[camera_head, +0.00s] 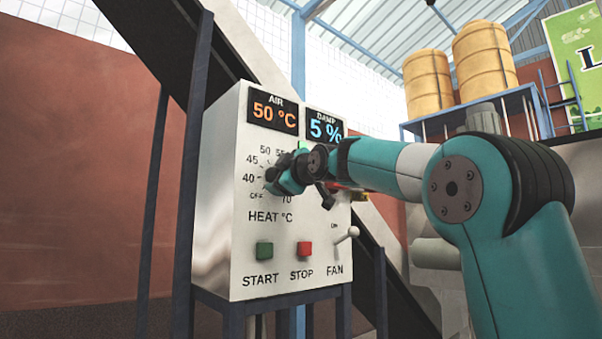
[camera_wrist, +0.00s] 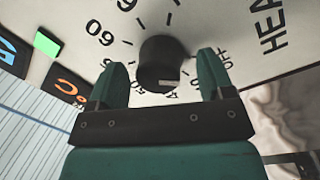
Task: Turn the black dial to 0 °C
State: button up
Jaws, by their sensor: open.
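The black dial (camera_wrist: 163,62) stands out from the white panel in the wrist view, with a pale mark on its edge facing the picture's bottom, toward partly hidden numbers. My gripper (camera_wrist: 161,60) is open, with one teal finger on each side of the dial; I cannot tell whether either touches it. In the head view my gripper (camera_head: 285,178) is at the HEAT °C scale and hides most of the dial. Scale marks 40, 45, 50 and OFF show around it. The AIR display (camera_head: 273,112) reads 50 °C.
Another dark knob (camera_head: 326,197) is right of my gripper, partly hidden by my arm.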

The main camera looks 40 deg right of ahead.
jog(key=s+a+b, duration=0.1)
jog(key=s+b, duration=0.3)
jog(key=s, duration=1.2)
jog(key=shift+s+a+f, duration=0.15)
jog(key=shift+a+f, duration=0.05)
jog(key=shift+f, duration=0.2)
jog(key=a+f+m+g+y, duration=0.1)
jog(key=a+f+g+y, duration=0.15)
jog(key=a+f, duration=0.55)
jog(key=s+a+f+m+g+y, duration=0.15)
jog(key=a+f+g, duration=0.25)
jog(key=f, duration=0.7)
jog(key=a+f+g+y, duration=0.25)
jog(key=a+f, duration=0.35)
jog(key=f, duration=0.4)
jog(key=s+a+f+m+g+p, duration=0.1)
jog(key=s+a+f+g, duration=0.35)
jog(key=s+f, duration=0.4)
jog(key=s+a+f+g, duration=0.3)
jog(key=s+f+g, duration=0.2)
jog(key=s+f, duration=0.4)
notch_tip(320, 180, up, 24)
jog(key=p, duration=2.3)
jog(key=shift+d+h, duration=0.2)
jog(key=shift+h, duration=0.15)
